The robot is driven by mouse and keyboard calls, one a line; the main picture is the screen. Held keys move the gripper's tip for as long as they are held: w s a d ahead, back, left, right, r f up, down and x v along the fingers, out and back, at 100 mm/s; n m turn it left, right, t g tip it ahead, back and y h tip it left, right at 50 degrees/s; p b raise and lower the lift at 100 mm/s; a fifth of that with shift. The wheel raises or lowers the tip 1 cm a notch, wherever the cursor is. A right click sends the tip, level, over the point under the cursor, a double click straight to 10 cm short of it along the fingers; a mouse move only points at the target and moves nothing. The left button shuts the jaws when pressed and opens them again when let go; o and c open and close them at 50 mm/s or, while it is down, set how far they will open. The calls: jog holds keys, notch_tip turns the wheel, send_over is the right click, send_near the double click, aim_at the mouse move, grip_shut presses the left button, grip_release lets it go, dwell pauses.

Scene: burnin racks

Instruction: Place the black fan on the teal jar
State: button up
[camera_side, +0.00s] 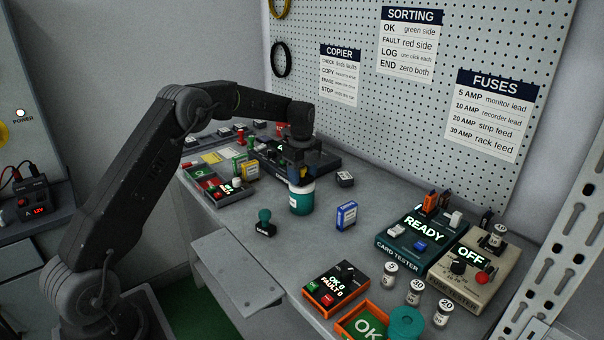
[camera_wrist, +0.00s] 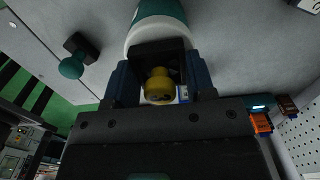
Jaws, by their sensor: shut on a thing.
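The teal jar (camera_side: 302,203) stands upright on the grey bench, with a pale top. In the wrist view the jar (camera_wrist: 158,10) is at the top, its white part partly covered by what I hold. My gripper (camera_side: 299,174) is directly above the jar, pointing down. In the wrist view my gripper (camera_wrist: 160,75) has its two dark blue fingers shut on the black fan (camera_wrist: 155,50), a dark squarish body with a yellow round part (camera_wrist: 159,87) facing the camera. The fan is at the jar's top; I cannot tell whether they touch.
A dark green stamp (camera_side: 264,222) stands left of the jar and a blue-and-white box (camera_side: 346,216) right of it. The card tester (camera_side: 405,250) and fuse tester (camera_side: 470,275) are at the right. A counter box (camera_side: 337,286) and orange OK tray (camera_side: 345,325) are in front.

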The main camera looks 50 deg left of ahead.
jog(key=shift+f, duration=0.1)
jog(key=o, duration=0.9)
